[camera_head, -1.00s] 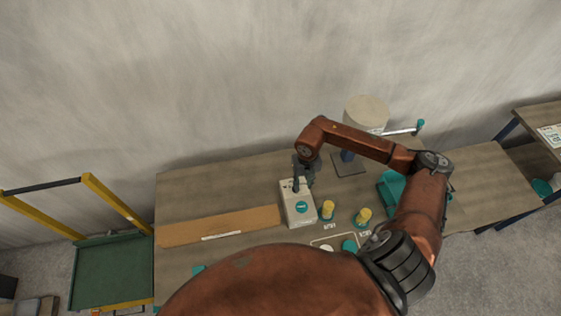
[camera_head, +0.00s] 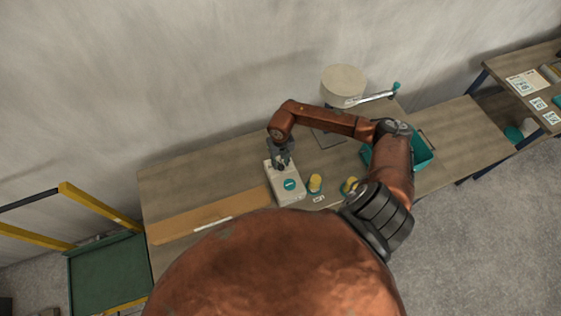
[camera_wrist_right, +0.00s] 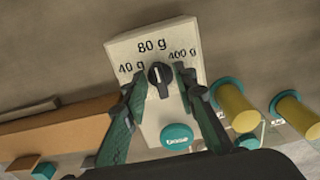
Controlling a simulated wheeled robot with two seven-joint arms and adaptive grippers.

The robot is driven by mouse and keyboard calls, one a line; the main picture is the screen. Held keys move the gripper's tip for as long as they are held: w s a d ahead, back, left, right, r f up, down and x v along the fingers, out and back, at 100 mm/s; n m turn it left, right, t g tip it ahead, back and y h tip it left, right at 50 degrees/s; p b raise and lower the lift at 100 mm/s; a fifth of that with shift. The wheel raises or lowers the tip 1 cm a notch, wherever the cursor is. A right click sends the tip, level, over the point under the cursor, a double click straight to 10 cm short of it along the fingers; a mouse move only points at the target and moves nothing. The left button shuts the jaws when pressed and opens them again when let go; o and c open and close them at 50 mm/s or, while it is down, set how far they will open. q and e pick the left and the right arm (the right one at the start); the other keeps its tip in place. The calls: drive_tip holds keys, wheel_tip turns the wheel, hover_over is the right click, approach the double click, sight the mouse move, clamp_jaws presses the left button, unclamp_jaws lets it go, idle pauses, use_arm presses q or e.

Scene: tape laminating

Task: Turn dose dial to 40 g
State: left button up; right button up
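A light grey dispenser box (camera_head: 288,189) with a teal round button stands on the table, left of two yellow-and-teal pieces. In the right wrist view, its face (camera_wrist_right: 174,40) carries a black dose dial (camera_wrist_right: 159,73) with a white mark. The mark points up, roughly toward 80 g. My right gripper (camera_head: 282,163) is over the box's far end. Its fingers (camera_wrist_right: 157,78) stand apart on either side of the dial; contact is unclear. My left gripper is not in view.
A brown cardboard strip (camera_head: 205,215) lies left of the box. Yellow rolls on teal bases (camera_wrist_right: 236,108) stand close to its right. A beige drum (camera_head: 344,83) with a crank is behind, and a teal bin (camera_head: 418,150) is right. The table's right part is bare.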

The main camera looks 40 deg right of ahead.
drive_tip(key=shift+c, duration=0.4)
clamp_jaws()
